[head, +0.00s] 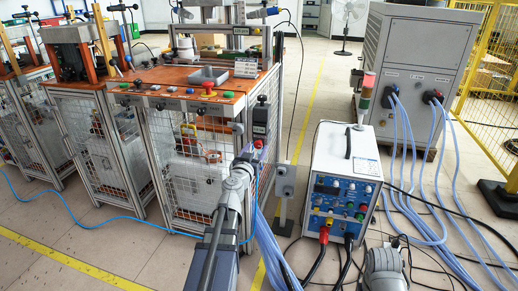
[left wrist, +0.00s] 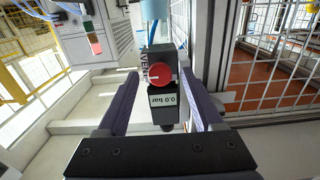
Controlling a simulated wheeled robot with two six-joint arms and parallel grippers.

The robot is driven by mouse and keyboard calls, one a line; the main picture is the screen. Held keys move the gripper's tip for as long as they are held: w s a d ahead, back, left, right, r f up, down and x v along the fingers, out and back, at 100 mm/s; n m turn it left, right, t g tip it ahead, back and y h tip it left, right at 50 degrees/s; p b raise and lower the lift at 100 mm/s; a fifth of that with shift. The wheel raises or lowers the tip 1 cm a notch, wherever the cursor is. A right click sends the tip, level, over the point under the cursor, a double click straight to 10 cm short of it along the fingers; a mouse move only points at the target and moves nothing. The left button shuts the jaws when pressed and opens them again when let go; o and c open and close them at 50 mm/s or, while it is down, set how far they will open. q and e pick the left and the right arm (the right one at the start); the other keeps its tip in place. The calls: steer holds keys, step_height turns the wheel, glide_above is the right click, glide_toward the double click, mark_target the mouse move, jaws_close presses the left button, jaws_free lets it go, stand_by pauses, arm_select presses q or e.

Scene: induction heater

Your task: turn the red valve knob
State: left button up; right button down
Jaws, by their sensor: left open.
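The red valve knob (left wrist: 161,74) shows in the left wrist view, round with a white mark, on a dark valve body (left wrist: 163,107). Labels beside it read "VENT" and "0.0 bar". My left gripper (left wrist: 160,82) is open, with one finger on each side of the knob in the picture. I cannot tell whether a finger touches it. In the head view the left gripper (head: 250,155) is at the bench's right corner post, just below a dark upright unit (head: 262,117).
A workbench (head: 190,78) with mesh sides stands left of the gripper. A white-and-blue power unit (head: 345,185) stands on the floor to the right, with cables around it. A grey cabinet (head: 410,70) stands behind. Blue hoses (head: 270,235) hang near my left arm.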

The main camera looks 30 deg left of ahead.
arm_select(q)
steer(key=shift+w+a, duration=0.1)
steer(key=shift+w, duration=0.25)
jaws_close()
stand_by(0.3)
